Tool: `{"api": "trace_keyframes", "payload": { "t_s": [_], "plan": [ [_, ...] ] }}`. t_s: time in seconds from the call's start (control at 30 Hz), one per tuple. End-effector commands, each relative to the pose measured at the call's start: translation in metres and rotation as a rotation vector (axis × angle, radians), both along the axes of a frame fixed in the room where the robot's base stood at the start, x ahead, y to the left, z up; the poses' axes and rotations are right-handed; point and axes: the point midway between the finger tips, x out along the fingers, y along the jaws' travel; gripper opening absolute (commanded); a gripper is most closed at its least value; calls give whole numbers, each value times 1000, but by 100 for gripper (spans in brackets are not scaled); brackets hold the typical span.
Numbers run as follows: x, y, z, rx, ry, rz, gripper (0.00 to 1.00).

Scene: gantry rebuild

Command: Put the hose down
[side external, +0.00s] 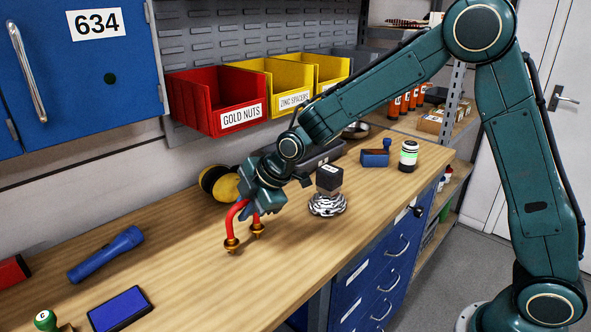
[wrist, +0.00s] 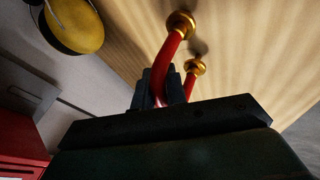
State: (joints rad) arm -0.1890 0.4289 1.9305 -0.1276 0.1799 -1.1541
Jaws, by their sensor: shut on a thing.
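The hose (side external: 236,222) is a red bent tube with brass ends, and my gripper (side external: 251,208) is shut on its upper bend. In the side view both brass ends point down, close to the wooden bench top (side external: 190,262); I cannot tell whether they touch it. In the wrist view the hose (wrist: 175,45) comes out from between the dark fingers of my gripper (wrist: 160,90). Its two brass ends lie toward the bench top, with dark shadows near them. The gripped part of the hose is mostly hidden by the fingers.
Yellow ear defenders (side external: 226,187) lie just behind my gripper. A blue flashlight (side external: 106,254) and a blue pad (side external: 120,309) lie left. Red (side external: 217,101) and yellow bins hang behind. Bench left of the hose is clear.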

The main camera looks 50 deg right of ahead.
Motion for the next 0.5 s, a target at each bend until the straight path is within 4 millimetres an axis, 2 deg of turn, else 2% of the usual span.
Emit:
{"api": "trace_keyframes", "payload": {
  "t_s": [0.37, 0.4, 0.47, 0.5],
  "plan": [
    [0, 0, -3, 0, 1, 0, 0],
    [0, 0, -3, -1, 1, 0, 22],
    [0, 0, -3, -1, 1, 0, 33],
    [0, 0, -3, 0, 1, 0, 36]
  ]
}}
